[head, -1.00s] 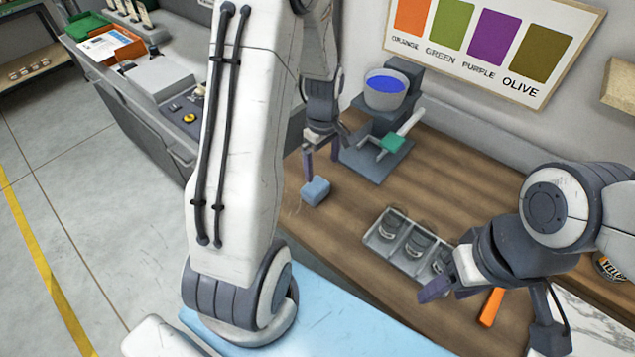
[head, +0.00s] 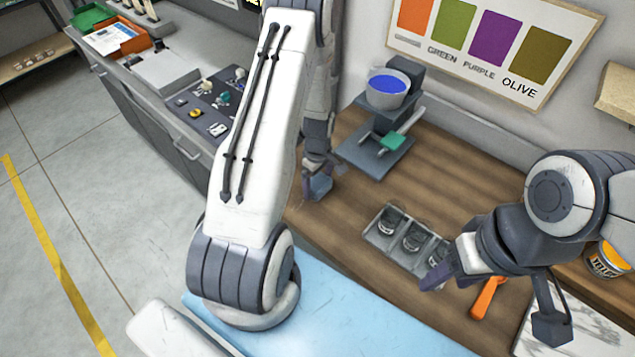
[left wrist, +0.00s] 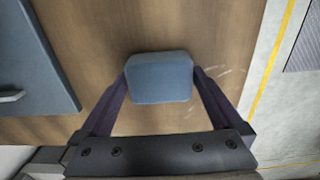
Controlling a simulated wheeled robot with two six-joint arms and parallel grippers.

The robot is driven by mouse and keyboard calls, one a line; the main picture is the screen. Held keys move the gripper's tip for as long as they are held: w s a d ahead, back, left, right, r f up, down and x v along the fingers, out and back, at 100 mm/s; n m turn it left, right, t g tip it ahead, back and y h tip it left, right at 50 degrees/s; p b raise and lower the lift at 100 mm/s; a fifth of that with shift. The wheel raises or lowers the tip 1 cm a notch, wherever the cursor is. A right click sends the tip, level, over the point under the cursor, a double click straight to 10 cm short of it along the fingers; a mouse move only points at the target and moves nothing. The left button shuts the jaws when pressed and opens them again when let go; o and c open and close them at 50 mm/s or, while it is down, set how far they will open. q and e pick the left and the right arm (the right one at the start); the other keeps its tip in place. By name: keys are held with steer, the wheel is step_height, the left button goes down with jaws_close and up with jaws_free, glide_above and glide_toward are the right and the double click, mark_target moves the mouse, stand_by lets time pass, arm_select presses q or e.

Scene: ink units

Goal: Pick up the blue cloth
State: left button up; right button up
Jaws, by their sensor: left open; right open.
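The blue cloth (left wrist: 160,78) is a small folded block on the wooden counter. In the left wrist view it sits between the two fingers of my left gripper (left wrist: 160,85), which are spread on either side of it. In the head view the cloth (head: 320,184) is partly hidden by my left gripper (head: 318,180), which is down over it. I cannot tell whether the fingers touch the cloth. My right gripper (head: 440,275) is open and empty, above the counter near the jar tray.
A tray of small jars (head: 378,242) and an orange tool (head: 487,298) lie to the right. A light blue mat (head: 340,315) is in front.

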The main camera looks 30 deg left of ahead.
mark_target(322, 182)
arm_select(q)
steer(key=shift+f, duration=0.15)
steer(key=c, duration=1)
steer(key=shift+o, duration=0.2)
steer(key=shift+w+r+b, duration=0.1)
steer(key=shift+r+b, duration=0.3)
steer(key=shift+r, duration=0.15)
steer(key=r+b, duration=0.1)
steer(key=d+r, duration=0.1)
steer(key=r, duration=0.1)
steer(key=shift+w+r+b, duration=0.2)
steer(key=shift+b, duration=0.2)
steer(key=w+d+r+b, duration=0.3)
steer(key=d+r, duration=0.3)
steer(key=d, duration=0.4)
steer(key=shift+w+r, duration=0.3)
